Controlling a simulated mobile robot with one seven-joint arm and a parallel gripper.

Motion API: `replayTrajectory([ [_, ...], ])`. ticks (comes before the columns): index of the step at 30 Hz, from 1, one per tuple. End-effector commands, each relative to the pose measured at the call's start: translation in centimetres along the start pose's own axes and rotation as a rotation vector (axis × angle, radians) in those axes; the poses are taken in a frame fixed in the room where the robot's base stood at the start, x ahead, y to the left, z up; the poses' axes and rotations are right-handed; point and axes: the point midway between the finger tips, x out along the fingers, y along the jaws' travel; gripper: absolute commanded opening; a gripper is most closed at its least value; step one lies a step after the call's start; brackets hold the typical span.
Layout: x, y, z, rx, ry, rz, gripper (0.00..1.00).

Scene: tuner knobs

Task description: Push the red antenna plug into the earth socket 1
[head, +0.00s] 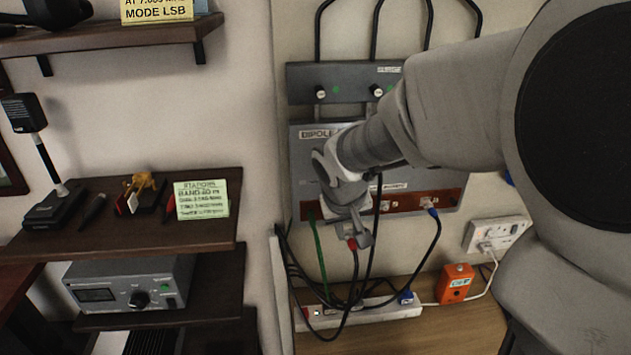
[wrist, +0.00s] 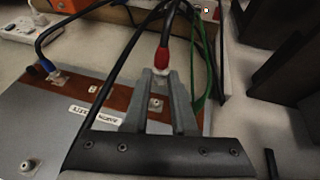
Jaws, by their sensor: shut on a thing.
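The red antenna plug (wrist: 162,58) is held at the fingertips of my gripper (wrist: 167,80), with its black cable running away from it in the wrist view. In the head view the red plug (head: 352,244) shows just below my gripper (head: 357,235), in front of the panel's lower edge. The brown socket strip (head: 455,196) crosses the bottom of the grey panel. I cannot read which socket is earth 1, and my gripper hides part of the strip.
A blue plug (head: 433,212) sits at the strip's right, and a green cable (head: 319,250) hangs at its left. Several black cables loop below the panel to a white box (head: 385,312). An orange box (head: 455,283) stands on the bench. Dark shelves are at left.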

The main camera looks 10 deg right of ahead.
Motion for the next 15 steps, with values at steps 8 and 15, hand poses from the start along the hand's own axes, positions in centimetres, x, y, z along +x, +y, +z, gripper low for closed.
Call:
replayTrajectory([
  [8, 1.0, 0.0, -2.6, 0.002, 0.0, 0.0, 0.0],
  [15, 1.7, 0.0, -4.2, 0.001, -0.001, 0.0, 0.0],
])
